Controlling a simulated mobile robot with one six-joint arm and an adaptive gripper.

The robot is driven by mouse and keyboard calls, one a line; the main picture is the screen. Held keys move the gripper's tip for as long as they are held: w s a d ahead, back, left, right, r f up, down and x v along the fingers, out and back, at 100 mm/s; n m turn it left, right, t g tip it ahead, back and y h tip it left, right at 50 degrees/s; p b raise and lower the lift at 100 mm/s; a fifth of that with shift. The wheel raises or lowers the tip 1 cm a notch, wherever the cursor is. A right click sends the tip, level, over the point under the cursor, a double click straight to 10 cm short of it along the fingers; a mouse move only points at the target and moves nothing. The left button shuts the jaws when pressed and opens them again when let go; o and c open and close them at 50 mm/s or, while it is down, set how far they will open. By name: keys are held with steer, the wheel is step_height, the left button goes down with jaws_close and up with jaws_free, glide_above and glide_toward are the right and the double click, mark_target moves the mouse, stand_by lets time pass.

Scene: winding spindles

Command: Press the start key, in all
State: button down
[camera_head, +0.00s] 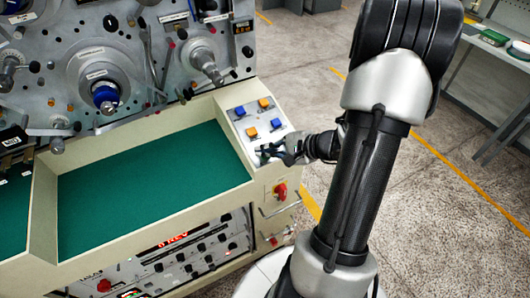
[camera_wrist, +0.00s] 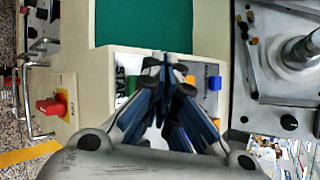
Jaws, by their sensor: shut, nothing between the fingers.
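The START label (camera_wrist: 121,82) shows in the wrist view on the pale key panel, left of my fingers. A green key (camera_wrist: 132,85) shows partly beside it, the rest hidden behind my fingers. In the head view, my gripper (camera_head: 266,150) is at the lower end of the key panel (camera_head: 237,122) and covers that spot. In the wrist view, my gripper (camera_wrist: 166,66) is shut and empty, its tips over the panel just right of the green key. I cannot tell whether the tips touch the panel.
Blue (camera_head: 276,123) and orange (camera_head: 252,132) keys sit further up the panel. A red rotary switch (camera_head: 280,190) is on the cabinet front below. The green work surface (camera_head: 150,185) is clear. Winding spindles (camera_head: 105,93) stand behind it.

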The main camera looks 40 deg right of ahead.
steer(key=r+p, duration=0.1)
steer(key=r, duration=0.1)
steer(key=s+r+p, duration=0.1)
steer(key=r+p, duration=0.1)
steer(key=shift+s+a+r, duration=0.15)
steer(key=shift+a+r, duration=0.05)
steer(key=shift+r, duration=0.2)
stand_by(0.9)
